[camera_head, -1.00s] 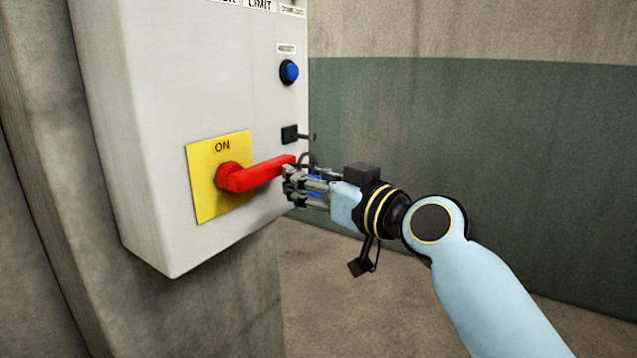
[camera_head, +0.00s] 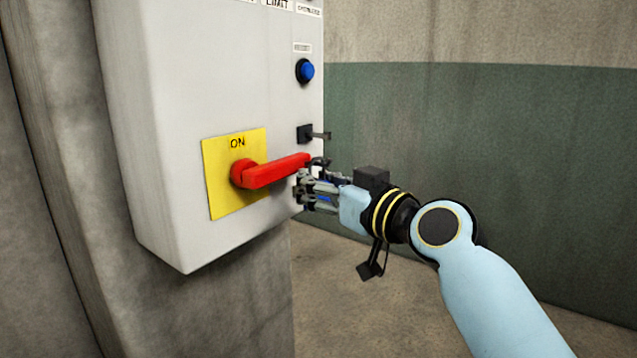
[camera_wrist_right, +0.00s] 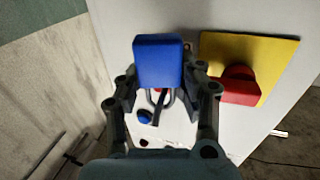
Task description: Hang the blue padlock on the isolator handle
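The blue padlock (camera_wrist_right: 158,62) is between the fingers of my right gripper (camera_head: 304,189), which is shut on it. In the head view the fingers hide most of the padlock. Its grey shackle (camera_wrist_right: 172,98) shows beyond the body in the wrist view. The red isolator handle (camera_head: 277,171) sticks out to the right from a yellow plate (camera_head: 222,192) marked ON. It also shows in the wrist view (camera_wrist_right: 238,88). My right gripper is just right of and slightly below the handle's tip. I cannot tell whether the shackle touches the handle. My left gripper is not in view.
The light grey cabinet (camera_head: 165,150) carries a blue button (camera_head: 305,71) and a black fitting (camera_head: 306,133) with a projecting lever above the handle. A green and beige wall (camera_head: 480,150) stands behind. The space right of the cabinet is free around my arm.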

